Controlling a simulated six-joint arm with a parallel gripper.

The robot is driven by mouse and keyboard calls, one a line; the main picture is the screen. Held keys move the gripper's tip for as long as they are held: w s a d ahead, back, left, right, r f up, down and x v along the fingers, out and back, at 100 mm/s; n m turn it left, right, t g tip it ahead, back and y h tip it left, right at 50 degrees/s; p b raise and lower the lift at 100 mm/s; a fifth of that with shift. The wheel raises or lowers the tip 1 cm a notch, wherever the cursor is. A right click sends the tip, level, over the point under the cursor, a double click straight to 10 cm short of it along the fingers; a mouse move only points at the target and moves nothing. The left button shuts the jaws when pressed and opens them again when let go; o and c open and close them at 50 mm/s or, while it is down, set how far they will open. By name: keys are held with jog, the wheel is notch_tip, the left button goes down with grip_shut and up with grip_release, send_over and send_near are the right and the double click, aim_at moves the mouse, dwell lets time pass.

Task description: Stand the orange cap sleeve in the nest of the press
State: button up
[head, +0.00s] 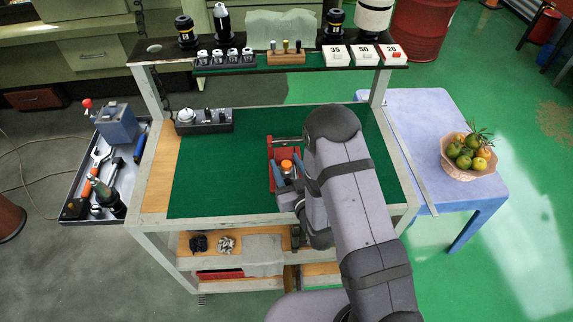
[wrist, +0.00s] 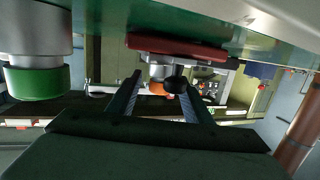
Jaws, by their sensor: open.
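An orange cap (head: 287,165), which looks like the cap sleeve, shows at a red fixture (head: 271,153) with a silver bar on the green mat. In the wrist view the orange piece (wrist: 160,87) shows between my fingers, under a red slab (wrist: 150,43) and beside a black knob (wrist: 175,84). My gripper (wrist: 161,82) is open, one finger on each side of the orange in the picture. I cannot tell whether the fingers touch it. I cannot tell whether the red fixture is the press; its nest is not visible. My arm hides the fixture's right side.
The left green mat (head: 215,165) is clear. A black switch box (head: 203,120) sits at its back left. A side tray (head: 78,185) holds tools and a blue-grey lever device (head: 117,125).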

jog(key=shift+s+d+b, duration=0.15)
jog(key=shift+s+b, duration=0.2)
jog(key=shift+s, duration=0.35)
jog(key=v, duration=0.4)
jog(key=shift+s+r, duration=0.15)
jog(key=shift+r, duration=0.1)
jog(key=shift+p+v, duration=0.3)
jog(key=shift+v, duration=0.55)
jog(key=shift+f, duration=0.1)
